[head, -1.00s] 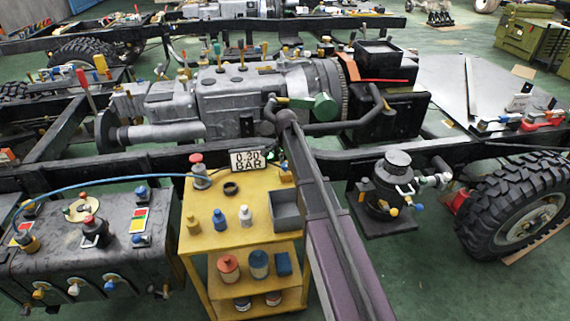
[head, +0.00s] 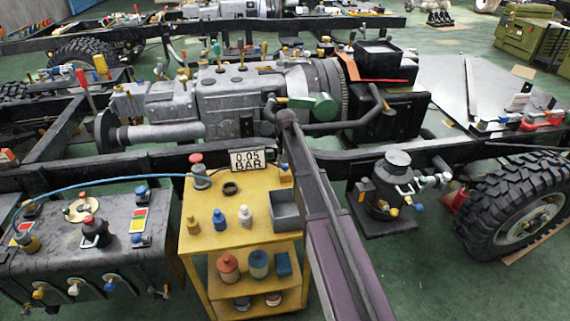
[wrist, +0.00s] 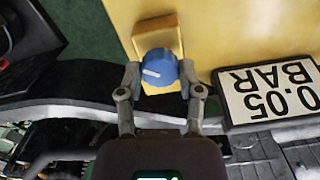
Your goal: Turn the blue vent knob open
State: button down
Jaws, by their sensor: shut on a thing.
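In the wrist view the blue vent knob (wrist: 160,68) sits on a small tan block at the edge of the yellow cart. A short white mark shows on its face, pointing toward the left in that view. My gripper (wrist: 159,78) is shut on the knob, with one finger on each side of it. The pressure display (wrist: 270,90) beside the knob reads 0.05 BAR, and it also shows in the head view (head: 252,160).
The yellow cart (head: 205,238) carries small bottles, a black ring (head: 230,189), a grey bin (head: 285,210) and a red-topped fitting (head: 197,170). A blue hose (head: 100,184) runs left from it. The black chassis rail (head: 205,153) lies close behind.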

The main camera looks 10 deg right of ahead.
jog(key=n, duration=0.3)
jog(key=shift+n, duration=2.1)
jog(key=shift+c, duration=1.3)
grip_release()
jog(key=shift+r, duration=0.1)
